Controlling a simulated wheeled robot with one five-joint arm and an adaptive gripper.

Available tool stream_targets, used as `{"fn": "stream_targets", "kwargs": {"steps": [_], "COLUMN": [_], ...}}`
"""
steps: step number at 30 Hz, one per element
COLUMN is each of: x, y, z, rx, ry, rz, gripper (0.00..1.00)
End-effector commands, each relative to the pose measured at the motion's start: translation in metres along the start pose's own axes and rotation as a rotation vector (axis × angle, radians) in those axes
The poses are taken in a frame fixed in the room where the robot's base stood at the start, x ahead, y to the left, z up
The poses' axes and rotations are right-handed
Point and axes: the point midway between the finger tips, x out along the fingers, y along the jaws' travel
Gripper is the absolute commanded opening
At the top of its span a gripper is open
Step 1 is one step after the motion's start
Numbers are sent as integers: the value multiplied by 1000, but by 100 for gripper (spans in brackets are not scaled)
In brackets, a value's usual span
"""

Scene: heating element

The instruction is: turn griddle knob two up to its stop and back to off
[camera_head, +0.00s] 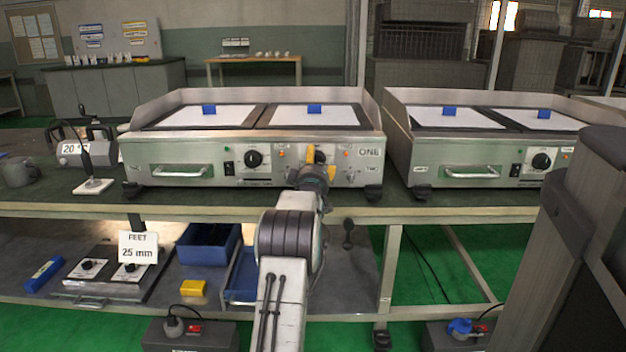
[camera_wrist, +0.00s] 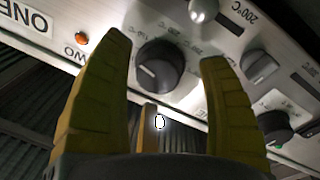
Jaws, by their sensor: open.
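The steel griddle labelled ONE (camera_head: 190,150) stands on the bench. My gripper (camera_head: 320,163) is in front of its panel, right of the other black knob (camera_head: 254,159). In the wrist view the black knob (camera_wrist: 160,66) beside the partly seen "TWO" label shows between the tips of my open yellow fingers (camera_wrist: 170,70). A white mark shows on its face. I cannot tell whether the fingers touch it. In the head view my gripper hides this knob. The other black knob also shows in the wrist view (camera_wrist: 275,126).
A second griddle (camera_head: 455,150) stands to the right. A drawer handle (camera_head: 180,171) sticks out at the left front of griddle ONE.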

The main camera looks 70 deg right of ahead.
Motion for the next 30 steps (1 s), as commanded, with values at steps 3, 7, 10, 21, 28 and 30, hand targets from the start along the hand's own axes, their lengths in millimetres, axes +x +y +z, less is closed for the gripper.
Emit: {"fn": "stream_targets", "kwargs": {"steps": [3, 7, 10, 21, 28, 30], "x": [-13, -28, -41, -84, -100, -103], "y": [0, 0, 0, 0, 0, 0], "z": [0, 0, 0, 0, 0, 0], "rx": [0, 0, 0, 0, 0, 0], "ry": [-2, -1, -1, -1, -1, -1], "rz": [-1, -2, -1, -2, -1, -1], "gripper": [69, 69, 69, 69, 69, 69]}}
